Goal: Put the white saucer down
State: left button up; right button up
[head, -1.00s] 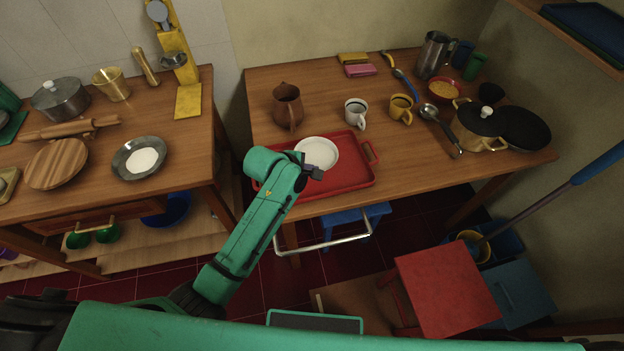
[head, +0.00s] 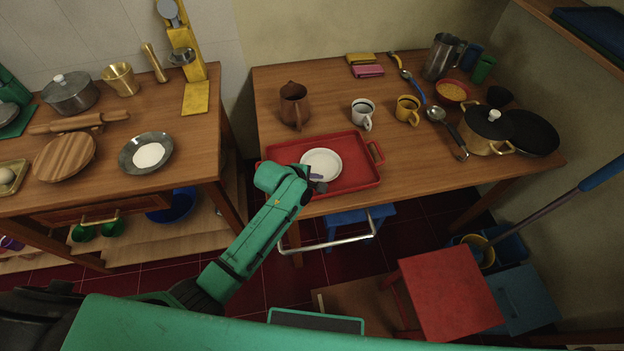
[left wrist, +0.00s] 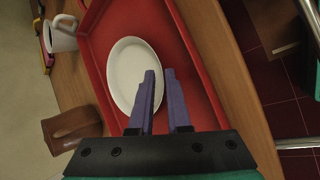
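The white saucer (head: 321,164) is level, over the floor of the red tray (head: 352,184); I cannot tell whether it touches the tray or hangs just above it. The tray (left wrist: 203,88) fills the middle there. My right gripper is not in view.
A brown jug (head: 294,106), a white mug (head: 362,114) and a yellow mug (head: 407,109) stand behind the tray. A pot (head: 486,130) and a ladle are further right.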

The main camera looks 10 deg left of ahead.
pick_arm(q)
jog(key=v, duration=1.2)
jog(key=shift+p, duration=0.45)
jog(key=shift+a, duration=0.1)
